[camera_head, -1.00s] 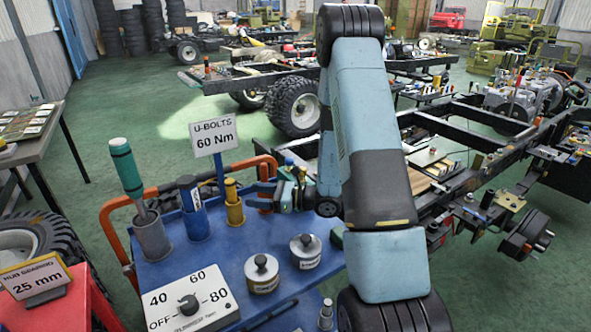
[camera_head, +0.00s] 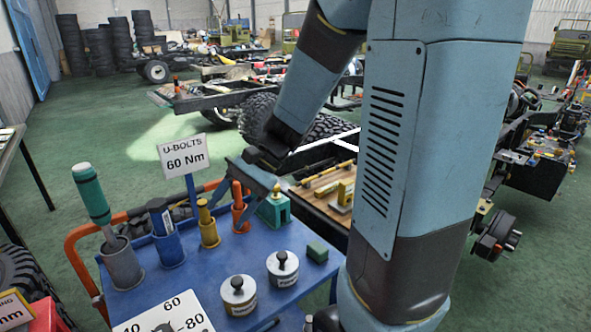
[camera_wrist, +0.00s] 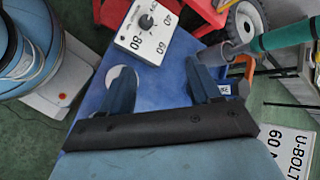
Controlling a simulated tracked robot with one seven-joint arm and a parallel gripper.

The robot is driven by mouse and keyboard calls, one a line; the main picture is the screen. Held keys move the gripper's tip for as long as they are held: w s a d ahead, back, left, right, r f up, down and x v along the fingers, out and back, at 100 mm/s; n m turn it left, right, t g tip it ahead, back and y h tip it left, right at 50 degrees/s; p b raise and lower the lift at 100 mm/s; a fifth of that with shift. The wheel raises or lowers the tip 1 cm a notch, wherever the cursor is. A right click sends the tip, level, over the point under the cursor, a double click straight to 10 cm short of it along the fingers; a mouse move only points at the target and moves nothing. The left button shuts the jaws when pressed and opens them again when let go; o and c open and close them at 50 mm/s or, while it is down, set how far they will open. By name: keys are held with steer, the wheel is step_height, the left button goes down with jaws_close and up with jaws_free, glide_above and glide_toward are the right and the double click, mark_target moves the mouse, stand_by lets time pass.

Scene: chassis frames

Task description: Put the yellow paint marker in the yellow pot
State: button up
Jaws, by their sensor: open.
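The yellow paint marker (camera_head: 203,210) stands upright in the yellow pot (camera_head: 210,234) on the blue table, with its upper part above the rim. My gripper (camera_head: 248,182) is open and empty, behind and to the right of the yellow pot and above the orange marker, apart from the yellow marker. In the wrist view my two fingers (camera_wrist: 158,72) are spread over the blue tabletop with nothing between them. I cannot make out the yellow marker or the yellow pot in the wrist view.
On the blue table (camera_head: 195,272) are a blue pot (camera_head: 169,250), an orange pot (camera_head: 241,220), a grey pot with a green-handled tool (camera_head: 90,195), two lidded tins (camera_head: 239,300) (camera_head: 283,270), a green block (camera_head: 317,251) and a dial box (camera_head: 165,318). A U-bolts sign (camera_head: 185,153) stands behind.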

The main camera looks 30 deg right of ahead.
steer(key=s+d+r+n+t+h, duration=0.6)
steer(key=s+d+r+n+h, duration=0.1)
steer(key=s+d+r+h, duration=0.2)
steer(key=shift+d+r+t, duration=0.4)
steer(key=shift+d+r, duration=0.25)
steer(key=shift+r, duration=0.1)
stand_by(0.7)
